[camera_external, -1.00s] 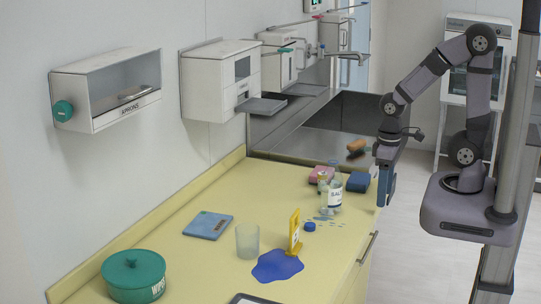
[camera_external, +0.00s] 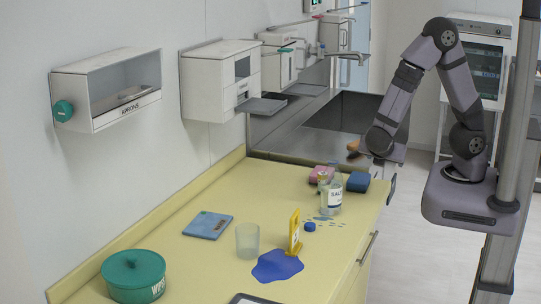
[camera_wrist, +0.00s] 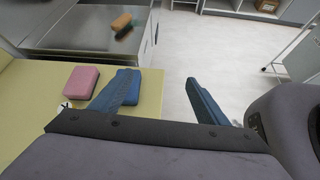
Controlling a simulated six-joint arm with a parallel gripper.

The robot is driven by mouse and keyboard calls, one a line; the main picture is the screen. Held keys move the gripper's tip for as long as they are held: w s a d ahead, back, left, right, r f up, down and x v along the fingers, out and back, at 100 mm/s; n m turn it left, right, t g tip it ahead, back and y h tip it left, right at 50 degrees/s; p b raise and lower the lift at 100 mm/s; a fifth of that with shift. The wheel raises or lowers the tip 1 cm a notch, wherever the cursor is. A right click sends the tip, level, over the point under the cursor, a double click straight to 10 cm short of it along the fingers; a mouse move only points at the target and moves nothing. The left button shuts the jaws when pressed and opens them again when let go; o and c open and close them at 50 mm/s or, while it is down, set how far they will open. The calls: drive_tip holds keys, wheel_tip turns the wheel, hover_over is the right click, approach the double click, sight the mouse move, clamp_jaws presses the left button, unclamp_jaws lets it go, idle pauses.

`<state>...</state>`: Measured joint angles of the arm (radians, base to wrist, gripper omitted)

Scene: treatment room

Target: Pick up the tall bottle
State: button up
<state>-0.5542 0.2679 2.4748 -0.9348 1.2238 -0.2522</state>
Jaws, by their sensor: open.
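The tall bottle (camera_external: 331,196) is clear with a white label and stands upright near the right edge of the yellow counter. The left finger overlaps the blue sponge in that view.
A pink sponge (camera_external: 318,174) and a blue sponge (camera_external: 358,182) lie by the bottles; the pink one also shows in the wrist view (camera_wrist: 81,80). A yellow sign (camera_external: 294,233), blue cap (camera_external: 309,227) and blue spill (camera_external: 277,266) are in front. A sink (camera_external: 345,112) lies behind.

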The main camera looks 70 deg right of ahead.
drive_tip(key=w+a+r+n+t+h, duration=0.2)
drive_tip(key=w+a+r+n+t, duration=0.3)
drive_tip(key=w+n+t, duration=0.15)
drive_tip(key=n+t+y, duration=0.2)
drive_tip(key=n+t, duration=0.3)
hover_over(337, 197)
drive_tip(key=d, duration=0.3)
drive_tip(key=shift+w, duration=0.4)
drive_tip(key=a+f+b, duration=0.1)
drive_tip(key=f+b, duration=0.1)
drive_tip(key=f, duration=0.2)
drive_tip(key=a+f+t+b, duration=0.1)
drive_tip(key=f, duration=0.4)
drive_tip(key=s+a+f+t+y+b, duration=0.1)
drive_tip(key=f+b, duration=0.1)
drive_tip(key=f, duration=0.2)
drive_tip(key=shift+s+a+f+b, duration=0.1)
drive_tip(key=shift+a+f+b, duration=0.05)
drive_tip(key=shift+b, duration=0.2)
drive_tip(key=shift+p+x, duration=0.8)
drive_tip(key=shift+x, duration=0.85)
drive_tip(key=shift+p+x, duration=0.8)
drive_tip(key=shift+x, duration=1.25)
drive_tip(key=shift+f, duration=0.2)
drive_tip(key=c, duration=1.3)
